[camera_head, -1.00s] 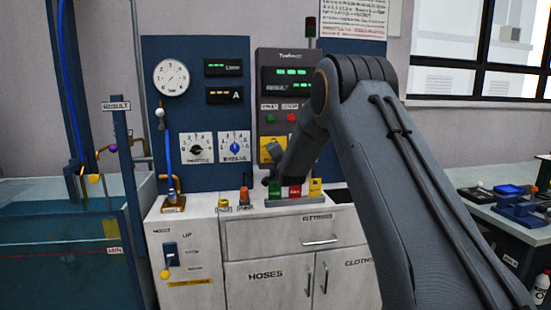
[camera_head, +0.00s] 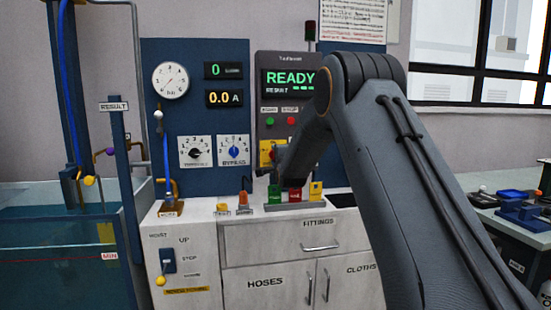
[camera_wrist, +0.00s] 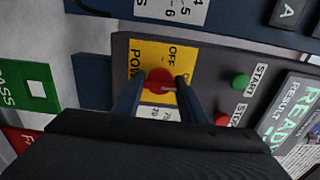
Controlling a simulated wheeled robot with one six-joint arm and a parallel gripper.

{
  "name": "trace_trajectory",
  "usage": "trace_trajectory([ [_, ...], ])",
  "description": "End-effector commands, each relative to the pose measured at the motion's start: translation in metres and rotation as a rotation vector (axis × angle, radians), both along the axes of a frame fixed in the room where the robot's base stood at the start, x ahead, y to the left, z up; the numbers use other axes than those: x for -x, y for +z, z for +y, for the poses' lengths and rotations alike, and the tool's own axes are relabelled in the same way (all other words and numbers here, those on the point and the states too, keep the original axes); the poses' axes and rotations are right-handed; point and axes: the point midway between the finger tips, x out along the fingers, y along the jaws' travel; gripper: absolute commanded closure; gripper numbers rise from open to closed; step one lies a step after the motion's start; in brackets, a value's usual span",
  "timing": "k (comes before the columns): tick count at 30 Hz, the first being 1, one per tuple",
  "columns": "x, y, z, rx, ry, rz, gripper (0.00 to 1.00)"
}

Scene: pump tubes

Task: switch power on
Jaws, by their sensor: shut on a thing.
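The red power knob (camera_wrist: 158,80) sits on a yellow plate (camera_wrist: 149,52) marked POWER and OFF, with the other mark partly hidden by a finger. My gripper (camera_wrist: 159,84) is shut on the knob, one finger on each side of it. In the head view the yellow plate (camera_head: 265,152) shows at the lower part of the grey control panel, and my arm covers the knob. The panel's screen (camera_head: 289,80) is lit and reads READY in green. The panel meters (camera_head: 225,71) read 0 and 0.0 A.
Green START (camera_wrist: 240,82) and red STOP (camera_wrist: 222,118) buttons sit close to my gripper. Throttle (camera_head: 196,152) and bypass (camera_head: 233,149) dials are left of the panel. Coloured PASS and other blocks (camera_head: 275,192) stand on the cabinet below. A water tank (camera_head: 60,240) is at left.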

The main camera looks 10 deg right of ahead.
Motion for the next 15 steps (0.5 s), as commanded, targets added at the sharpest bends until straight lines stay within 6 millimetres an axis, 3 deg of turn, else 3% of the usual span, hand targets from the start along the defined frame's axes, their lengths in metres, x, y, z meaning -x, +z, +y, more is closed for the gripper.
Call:
trace_trajectory([
  [11, 0.0002, -0.0013, -0.0004, -0.006, -0.001, 0.002, 0.85],
  [12, 0.0002, -0.0013, -0.0004, -0.006, -0.001, 0.002, 0.57],
  [15, 0.0002, -0.0012, -0.0003, -0.005, -0.001, 0.002, 0.44],
])
